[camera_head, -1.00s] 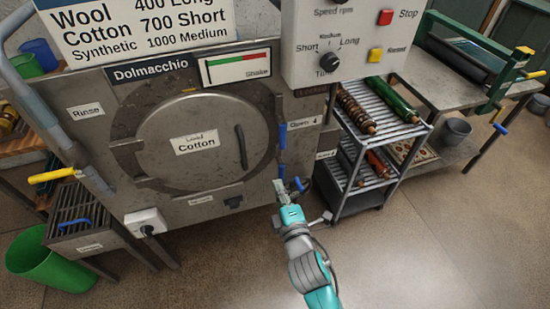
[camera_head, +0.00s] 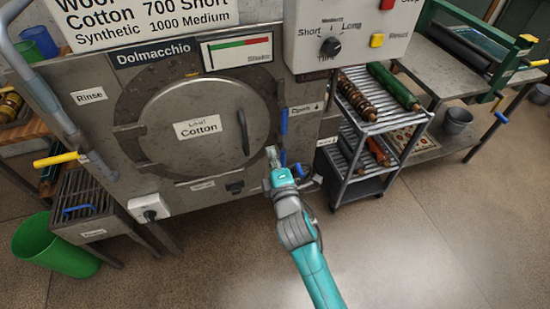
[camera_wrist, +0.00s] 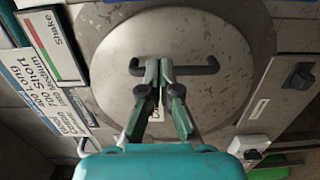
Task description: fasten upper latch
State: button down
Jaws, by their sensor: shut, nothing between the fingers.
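The round steel washer door (camera_head: 200,128), labelled Cotton, looks closed against the machine front. A blue upper latch (camera_head: 284,121) stands upright at the door's right edge, near the Open label. A second blue piece (camera_head: 283,158) is below it, partly hidden by my gripper. My gripper (camera_head: 271,152) is shut and empty, in front of the door's lower right edge, below the upper latch and apart from it. In the wrist view the closed fingertips (camera_wrist: 158,68) overlap the dark door handle (camera_wrist: 200,70); contact cannot be told. No blue latch shows there.
A wire rack (camera_head: 365,130) with rollers stands right of the machine. A control box (camera_head: 345,35) overhangs the upper right. A green bin (camera_head: 55,245) and a grated bench (camera_head: 85,195) are at left. Floor in front is clear.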

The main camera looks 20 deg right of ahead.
jog(key=w+d, duration=0.4)
jog(key=w, duration=0.3)
jog(key=shift+d, duration=0.15)
